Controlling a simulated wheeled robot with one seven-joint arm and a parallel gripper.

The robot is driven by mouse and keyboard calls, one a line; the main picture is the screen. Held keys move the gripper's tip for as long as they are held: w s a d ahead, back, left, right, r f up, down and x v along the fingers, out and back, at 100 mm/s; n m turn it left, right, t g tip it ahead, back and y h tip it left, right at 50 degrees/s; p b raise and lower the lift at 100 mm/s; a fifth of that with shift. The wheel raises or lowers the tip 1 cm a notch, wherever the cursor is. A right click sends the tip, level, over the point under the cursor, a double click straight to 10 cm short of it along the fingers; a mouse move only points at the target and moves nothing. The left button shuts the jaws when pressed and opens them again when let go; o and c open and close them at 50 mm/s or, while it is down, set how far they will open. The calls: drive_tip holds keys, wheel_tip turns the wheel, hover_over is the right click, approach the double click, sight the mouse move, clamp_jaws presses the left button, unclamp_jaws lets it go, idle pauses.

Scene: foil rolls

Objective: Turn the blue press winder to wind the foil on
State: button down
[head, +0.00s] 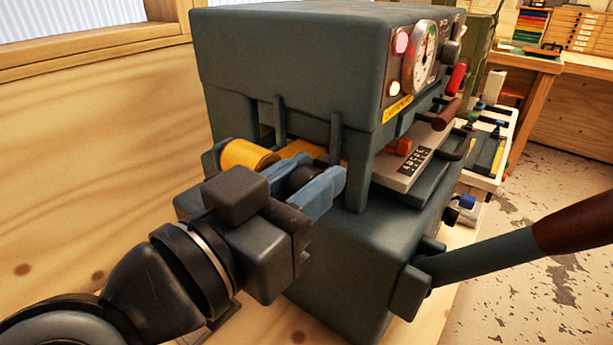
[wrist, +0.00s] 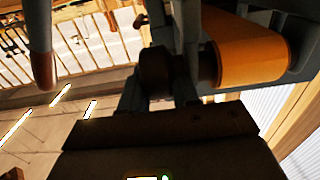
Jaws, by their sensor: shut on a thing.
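The blue-grey press (head: 270,60) stands on a wooden bench and fills the middle of the head view. A gold foil roll (head: 246,155) sits on its near side, with a foil strip running into the press. My gripper (head: 312,182) has its blue fingers closed around a dark round winder knob (head: 299,176) beside the roll. The wrist view shows the knob (wrist: 155,70) between the fingers, in line with the end of the gold roll (wrist: 250,48). The fingers hide part of the knob.
A long lever with a brown grip (head: 575,228) reaches out at the right of the press. A dial gauge (head: 424,57) and lamps are on its front, above a tray with type (head: 412,165). A wooden wall panel (head: 90,160) stands close on the left.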

drive_tip(key=shift+r+p, duration=0.25)
drive_tip(key=shift+p, duration=0.6)
drive_tip(key=g+y+p, duration=0.1)
drive_tip(key=p, duration=0.3)
drive_tip(key=shift+r, duration=0.25)
drive_tip(key=g+p, duration=0.1)
drive_tip(key=p, duration=0.1)
drive_tip(key=g+y+p, duration=0.1)
drive_tip(key=p, duration=0.1)
drive_tip(key=shift+w+d+f+y, duration=0.1)
drive_tip(key=shift+w+f+y, duration=0.1)
drive_tip(key=shift+y, duration=0.1)
drive_tip(key=g+y, duration=0.1)
drive_tip(key=g, duration=0.1)
drive_tip(key=g+y+p, duration=0.1)
drive_tip(key=shift+w+f+g+y, duration=0.1)
drive_tip(key=shift+f+g+y, duration=0.25)
drive_tip(key=shift+g+y, duration=0.05)
drive_tip(key=shift+w+d+f+g+y, duration=0.1)
drive_tip(key=shift+d+f+g+y, duration=0.05)
drive_tip(key=shift+g+y, duration=1)
drive_tip(key=shift+g, duration=0.25)
drive_tip(key=shift+d, duration=0.1)
drive_tip(key=c, duration=0.9)
unclamp_jaws()
